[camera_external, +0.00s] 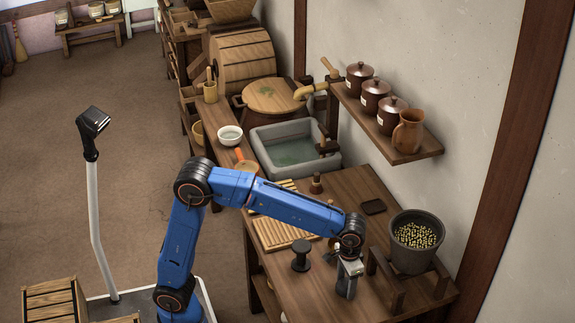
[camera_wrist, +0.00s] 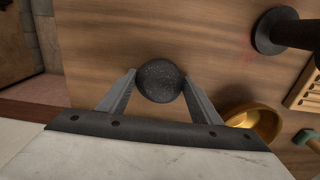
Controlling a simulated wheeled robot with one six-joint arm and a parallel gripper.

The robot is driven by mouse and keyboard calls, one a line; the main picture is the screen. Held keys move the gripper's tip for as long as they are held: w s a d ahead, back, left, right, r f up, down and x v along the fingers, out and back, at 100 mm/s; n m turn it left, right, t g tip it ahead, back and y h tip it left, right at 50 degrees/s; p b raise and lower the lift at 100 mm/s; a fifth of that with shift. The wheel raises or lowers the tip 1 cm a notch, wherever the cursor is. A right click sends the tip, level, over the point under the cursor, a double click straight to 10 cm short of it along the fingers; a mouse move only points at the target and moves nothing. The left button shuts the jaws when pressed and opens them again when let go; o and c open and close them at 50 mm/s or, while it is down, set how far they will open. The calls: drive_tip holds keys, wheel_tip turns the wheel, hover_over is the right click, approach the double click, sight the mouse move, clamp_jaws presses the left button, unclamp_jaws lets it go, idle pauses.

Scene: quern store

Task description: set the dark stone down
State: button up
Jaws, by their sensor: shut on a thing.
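The dark stone (camera_wrist: 160,81) is a round, speckled, nearly black ball in the wrist view. My gripper (camera_wrist: 159,86) is shut on it, with one finger on each side. Bare wood of the worktop (camera_wrist: 115,40) lies beyond the stone. I cannot tell whether the stone touches the wood or hangs just above it. In the external view my gripper (camera_external: 346,287) points down over the near part of the worktop (camera_external: 330,304); the stone cannot be made out there.
A black spool-shaped thing (camera_external: 301,256) stands left of my gripper. A brass bowl (camera_wrist: 256,122) is close by my right finger in the wrist view. A slatted board (camera_external: 283,232) lies farther back. A grain-filled dark bucket (camera_external: 414,245) on a wooden stand is at right.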

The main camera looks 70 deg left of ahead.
drive_tip(key=shift+f, duration=0.15)
drive_tip(key=o, duration=1.3)
drive_tip(key=shift+o, duration=0.2)
